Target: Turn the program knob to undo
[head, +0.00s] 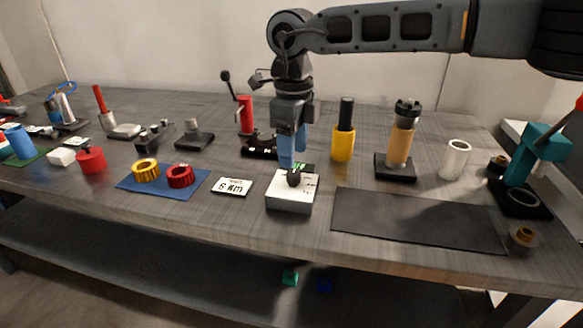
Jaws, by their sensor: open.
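The program knob (294,178) is a small dark knob on top of a low white box (289,203). The box stands near the front edge of the table, and a small green patch shows at its back. My gripper (292,164) points down from above, with its blue fingers at the knob. The fingers are open and close above or around the knob; I cannot tell whether they touch it. The fingers partly hide the back of the box. The markings on the box top are too small to read.
A white card reading "6 Km" (232,187) lies left of the box. A blue mat (150,188) with yellow and red rings is farther left. A dark mat (415,221) lies to the right. A yellow cylinder (343,144) and a black-based grinder (396,168) stand behind.

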